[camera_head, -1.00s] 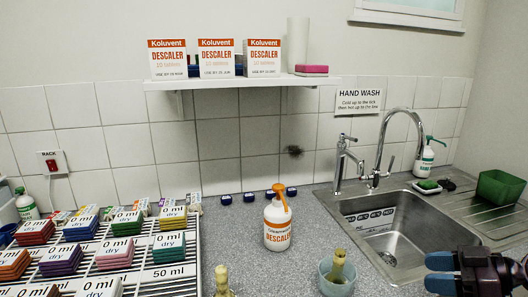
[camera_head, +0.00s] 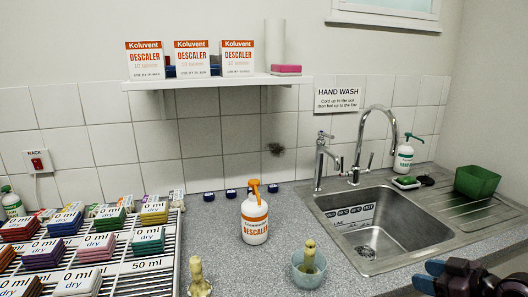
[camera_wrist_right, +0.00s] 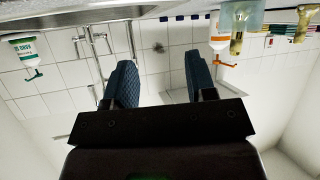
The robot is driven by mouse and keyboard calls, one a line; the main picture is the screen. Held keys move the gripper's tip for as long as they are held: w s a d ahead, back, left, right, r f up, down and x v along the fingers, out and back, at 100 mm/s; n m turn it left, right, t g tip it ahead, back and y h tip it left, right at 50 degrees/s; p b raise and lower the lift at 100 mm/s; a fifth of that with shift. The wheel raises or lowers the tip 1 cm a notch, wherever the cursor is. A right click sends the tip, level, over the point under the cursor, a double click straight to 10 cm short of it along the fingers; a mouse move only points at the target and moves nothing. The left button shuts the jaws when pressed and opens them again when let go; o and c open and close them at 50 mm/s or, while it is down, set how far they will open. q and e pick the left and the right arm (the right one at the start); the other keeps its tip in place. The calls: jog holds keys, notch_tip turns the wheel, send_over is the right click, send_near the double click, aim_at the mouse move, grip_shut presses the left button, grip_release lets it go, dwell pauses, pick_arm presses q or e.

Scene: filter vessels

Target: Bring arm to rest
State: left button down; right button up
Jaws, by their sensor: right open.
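My right gripper (camera_head: 436,277) shows at the lower right corner of the head view, in front of the sink and apart from it. In the right wrist view its two blue-grey padded fingers (camera_wrist_right: 160,82) stand wide apart with nothing between them. The wrist view is upside down, with the counter along its top edge. My left gripper is in neither view.
A sink (camera_head: 372,238) with a tall tap is at right. A descaler bottle (camera_head: 254,220), a cup with a brush (camera_head: 309,268) and another brush (camera_head: 197,278) stand on the counter. A rack (camera_head: 165,268) of coloured blocks is at left. Descaler boxes (camera_head: 190,60) are on a shelf.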

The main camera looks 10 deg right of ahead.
notch_tip(320, 180, down, 8)
jog(key=s+m+h, duration=0.2)
jog(key=h, duration=0.1)
jog(key=s+a+f+m+g+h, duration=0.1)
jog(key=s+a+f+m, duration=0.1)
jog(key=s+a+f, duration=1.2)
notch_tip(320, 180, down, 2)
jog(key=shift+s+a+f+h, duration=0.1)
jog(key=shift+s+a+h, duration=0.2)
jog(key=shift+a, duration=0.95)
